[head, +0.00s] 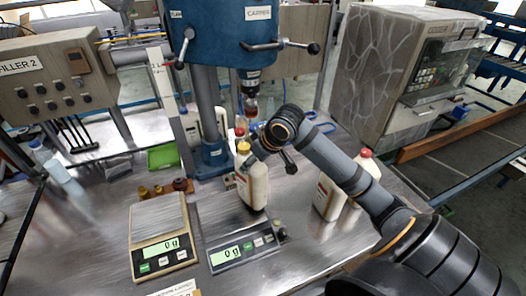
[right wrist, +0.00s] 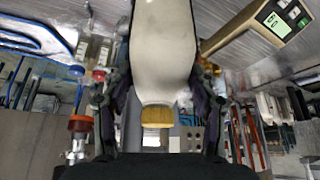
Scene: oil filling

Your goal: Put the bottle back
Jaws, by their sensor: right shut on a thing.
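A white bottle with a yellow cap (head: 256,188) is roughly upright at the middle of the head view, just behind the right-hand scale (head: 240,248), which reads 0 g. I cannot tell whether its base touches anything. My right gripper (head: 246,163) is shut on this bottle near its upper part. In the right wrist view the bottle (right wrist: 163,45) appears upside down between the fingers, with its yellow cap (right wrist: 157,115) toward the palm. My left gripper is not in view.
A second scale (head: 160,235) reads 0 g on the left. Red-capped white bottles (head: 330,195) stand behind my right forearm. A blue drill-like machine (head: 220,35) rises behind the bottle. A green tray (head: 163,156) and small brass weights (head: 150,190) lie at left.

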